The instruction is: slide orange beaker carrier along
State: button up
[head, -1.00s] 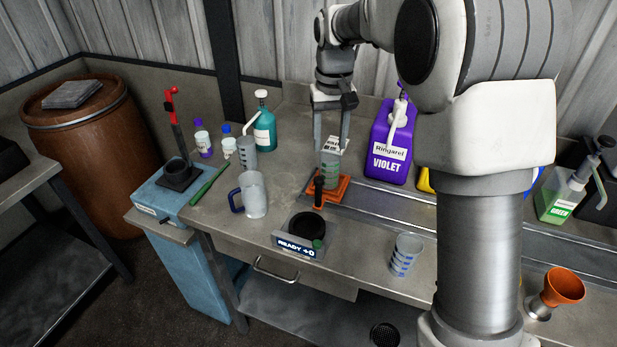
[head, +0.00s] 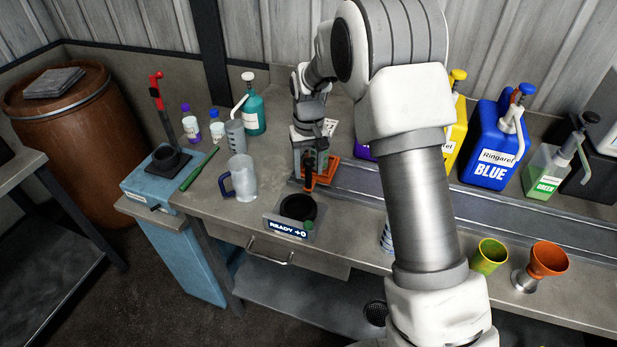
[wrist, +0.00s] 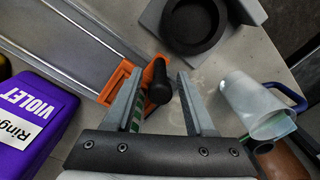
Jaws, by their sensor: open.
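The orange beaker carrier (head: 333,172) sits at the left end of the metal rail on the bench, with an upright black handle (head: 309,172) at its front. In the wrist view the carrier (wrist: 117,82) is partly hidden by my left finger, and the handle (wrist: 158,83) shows between the fingertips. My gripper (head: 309,180) is open and low at the carrier, its fingers on either side of the handle; I cannot tell whether they touch it. A green-marked beaker (wrist: 137,113) is mostly hidden behind the left finger.
A black ring stand with a "READY +0" sign (head: 288,229) is just in front of the carrier. A clear jug (head: 242,178) stands to the left. The violet jug (wrist: 30,118) is close behind. The rail (head: 440,190) runs right, past the blue jug (head: 490,150).

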aim_at(309, 178)
jog(key=shift+f, duration=2)
grip_shut()
jog(key=shift+r, duration=0.1)
